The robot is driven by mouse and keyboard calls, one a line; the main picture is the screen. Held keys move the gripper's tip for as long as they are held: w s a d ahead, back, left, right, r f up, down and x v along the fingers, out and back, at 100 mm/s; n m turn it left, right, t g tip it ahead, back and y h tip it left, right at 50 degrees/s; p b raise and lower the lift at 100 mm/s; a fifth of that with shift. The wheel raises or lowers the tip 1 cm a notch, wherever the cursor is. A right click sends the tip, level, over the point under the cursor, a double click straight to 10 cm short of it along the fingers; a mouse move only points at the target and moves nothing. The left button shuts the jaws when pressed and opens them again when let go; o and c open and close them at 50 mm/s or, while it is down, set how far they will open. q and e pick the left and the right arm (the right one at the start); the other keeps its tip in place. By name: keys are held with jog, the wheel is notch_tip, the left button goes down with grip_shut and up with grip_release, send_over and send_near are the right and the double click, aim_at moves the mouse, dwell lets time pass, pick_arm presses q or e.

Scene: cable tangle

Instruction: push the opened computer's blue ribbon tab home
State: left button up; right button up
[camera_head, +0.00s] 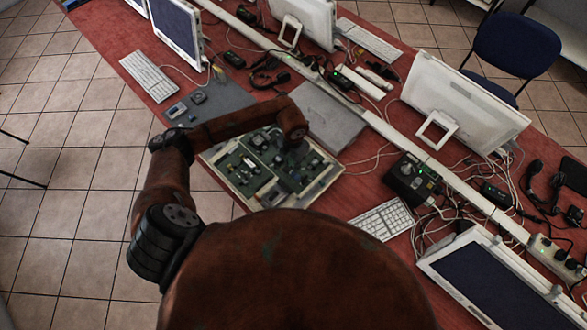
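The opened computer (225,180) lies on the red table near the middle of the camera_head view. It has a pale case rim and green circuit boards (241,160) inside. My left arm comes in from the left and bends over the computer's far edge. My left gripper (297,138) is a small dark shape at the end of that arm, over the far right part of the boards. The view is too small to show its fingers or whether it touches anything. I cannot make out the blue ribbon tab. My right gripper is not in view.
A grey mat with small parts (225,100) and a flat grey panel (328,115) lie behind the computer. A black box (412,178), a white keyboard (382,219) and loose cables lie to the right. Several monitors stand around. A white cable channel (400,143) crosses the table.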

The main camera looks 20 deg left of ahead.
aim_at(296, 177)
pick_arm(q)
jog(key=shift+f, duration=2.55)
jog(key=shift+c, duration=0.5)
grip_shut()
jog(key=shift+d, duration=0.1)
jog(key=shift+s+d, duration=0.3)
jog(key=shift+d, duration=0.45)
jog(key=shift+o, duration=0.5)
grip_release()
jog(key=shift+r, duration=0.1)
